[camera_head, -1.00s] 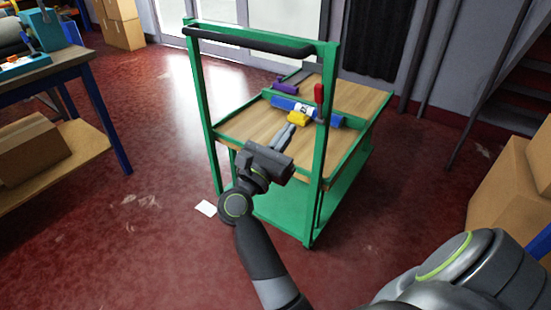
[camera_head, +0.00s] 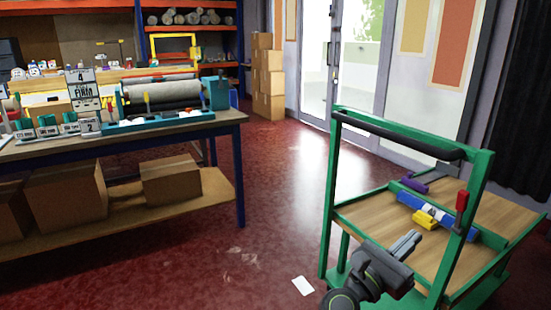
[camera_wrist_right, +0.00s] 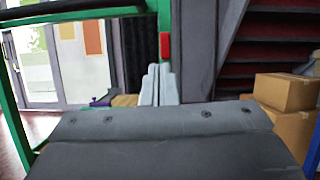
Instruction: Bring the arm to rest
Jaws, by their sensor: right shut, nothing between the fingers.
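My right gripper (camera_head: 404,243) is at the lower right of the head view, in front of the near side of the green cart (camera_head: 331,210). Its fingers are together with nothing between them. In the right wrist view the closed fingertips (camera_wrist_right: 159,82) point towards the cart's green post and its red part (camera_wrist_right: 165,46). My left gripper is in neither view.
The cart's wooden top (camera_head: 385,215) carries a blue bar (camera_head: 412,199), a yellow piece (camera_head: 424,219) and a purple piece (camera_head: 414,185). A workbench (camera_head: 180,134) stands at left, with cardboard boxes (camera_head: 172,180) on its shelf. A white sheet (camera_head: 303,285) lies on the open red floor.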

